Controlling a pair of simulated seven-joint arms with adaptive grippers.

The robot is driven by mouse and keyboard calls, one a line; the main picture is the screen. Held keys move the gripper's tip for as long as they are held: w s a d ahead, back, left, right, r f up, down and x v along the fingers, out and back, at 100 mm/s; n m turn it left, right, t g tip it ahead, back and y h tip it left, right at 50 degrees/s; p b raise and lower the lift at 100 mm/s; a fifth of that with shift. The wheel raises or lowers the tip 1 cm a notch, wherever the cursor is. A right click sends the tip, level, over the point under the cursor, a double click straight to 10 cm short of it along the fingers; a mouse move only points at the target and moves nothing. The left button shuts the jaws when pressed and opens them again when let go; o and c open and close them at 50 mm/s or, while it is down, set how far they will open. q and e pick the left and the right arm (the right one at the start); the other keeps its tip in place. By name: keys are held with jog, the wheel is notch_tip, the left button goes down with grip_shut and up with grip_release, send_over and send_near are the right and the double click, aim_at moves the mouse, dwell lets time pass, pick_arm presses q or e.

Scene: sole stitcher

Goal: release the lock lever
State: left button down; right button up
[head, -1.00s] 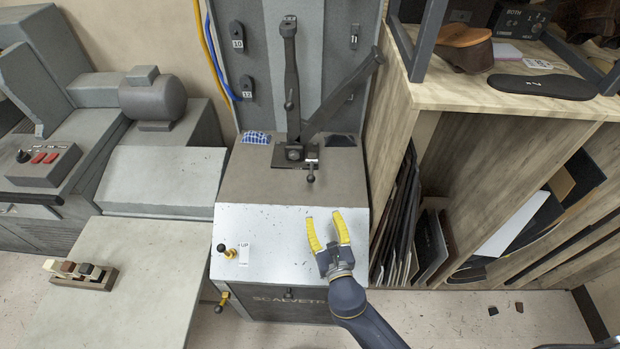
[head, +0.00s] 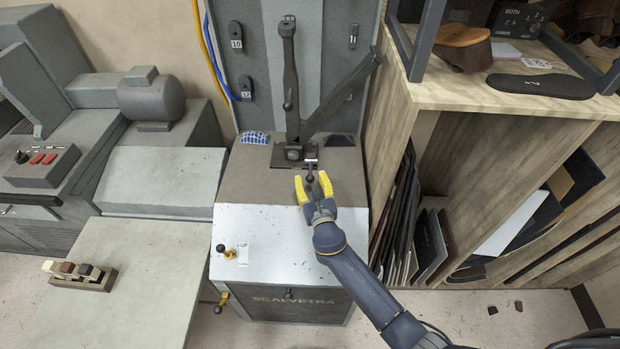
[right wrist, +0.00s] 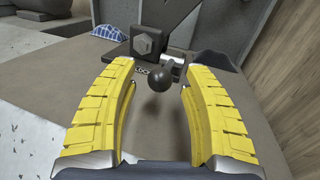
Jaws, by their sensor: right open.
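The lock lever is a small metal lever with a dark ball knob (head: 310,179) at the base of the upright post (head: 290,90) on the grey machine. In the right wrist view the knob (right wrist: 159,82) is centred between the yellow fingertips, a little beyond them, with no contact visible. My right gripper (head: 314,186) is open and empty, just in front of the knob. In the right wrist view its yellow fingers (right wrist: 160,88) stand apart on either side. A dark pivot block with a hex bolt (right wrist: 143,44) sits behind the knob. My left gripper is not in view.
A slanted dark arm (head: 342,95) rises right of the post. A white plate (head: 290,235) with a small yellow-based lever and an UP label (head: 243,253) lies in front. A wooden shelf unit (head: 480,100) stands close on the right. A blue-patterned piece (head: 255,138) lies left of the pivot.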

jog(key=shift+w+a, duration=0.1)
jog(key=shift+w, duration=0.4)
jog(key=shift+c, duration=0.5)
grip_shut()
